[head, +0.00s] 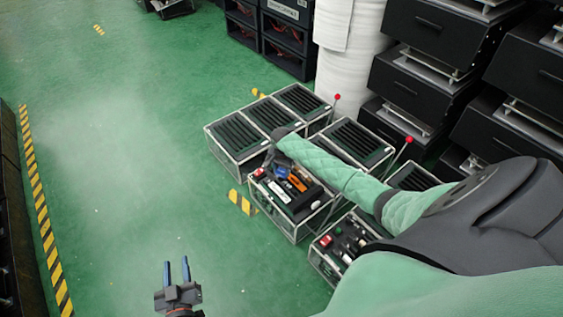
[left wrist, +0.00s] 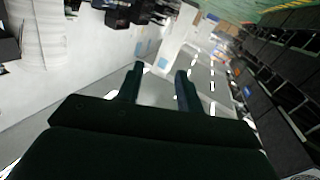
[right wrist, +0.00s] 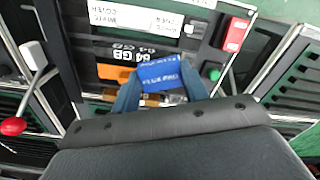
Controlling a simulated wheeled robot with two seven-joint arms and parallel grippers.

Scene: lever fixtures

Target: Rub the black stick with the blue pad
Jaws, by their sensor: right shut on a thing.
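My right gripper (head: 284,172) is over an open clear-sided case (head: 300,225) in the middle of the head view. In the right wrist view its fingers (right wrist: 162,84) are shut on a small blue pad (right wrist: 163,72) with white print. The pad is just above or against black parts in the case; contact is not clear. A dark piece with an orange label (right wrist: 118,73) reading GB lies beside the pad. I cannot tell for sure which dark part is the black stick. My left gripper (head: 177,272) is open and empty over the floor, its fingers apart in the left wrist view (left wrist: 160,85).
A red switch (right wrist: 237,33) and white labels sit near the pad. Red-knobbed levers (head: 409,139) rise from neighbouring slotted cases (head: 238,140). Black stacked boxes (head: 425,80) and a white roll (head: 347,70) stand behind. Green floor (head: 110,170) at left is clear.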

